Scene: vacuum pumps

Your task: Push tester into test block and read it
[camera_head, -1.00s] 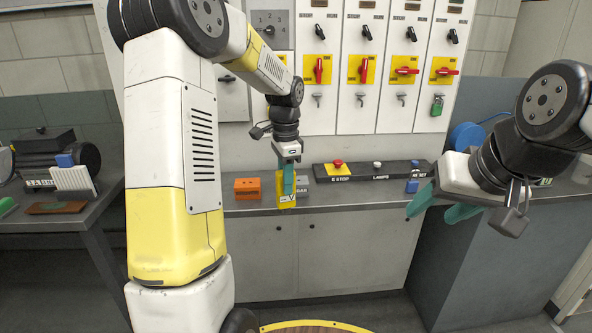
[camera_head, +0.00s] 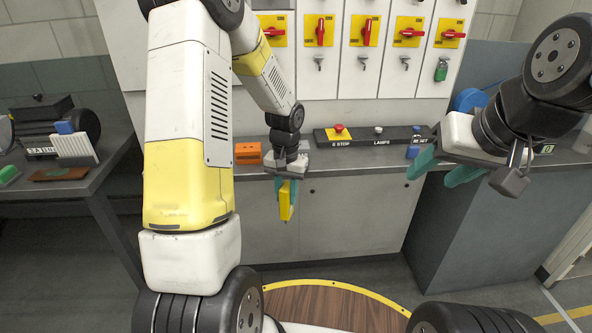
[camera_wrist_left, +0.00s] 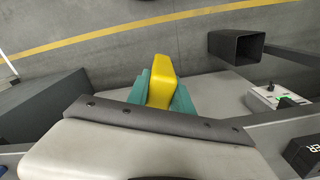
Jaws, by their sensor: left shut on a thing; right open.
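The yellow tester (camera_head: 287,203) is between the teal fingers of my left gripper (camera_head: 284,190), in front of the bench's front edge and below the bench top. Its display does not show. The left wrist view shows the tester (camera_wrist_left: 162,80) as a plain yellow body pinched by the left gripper (camera_wrist_left: 163,95). An orange block (camera_head: 248,153), which looks like the test block, sits on the bench just left of and behind the left gripper, apart from the tester. My right gripper (camera_head: 443,170) is open and empty to the right, its teal fingers spread.
The bench (camera_head: 345,162) carries a dark strip (camera_head: 365,135) with a red stop button and lamps. A blue-topped item (camera_head: 413,152) stands near the right gripper. Panels with red switches (camera_head: 367,32) rise behind. A side table (camera_head: 60,185) with a motor is at left.

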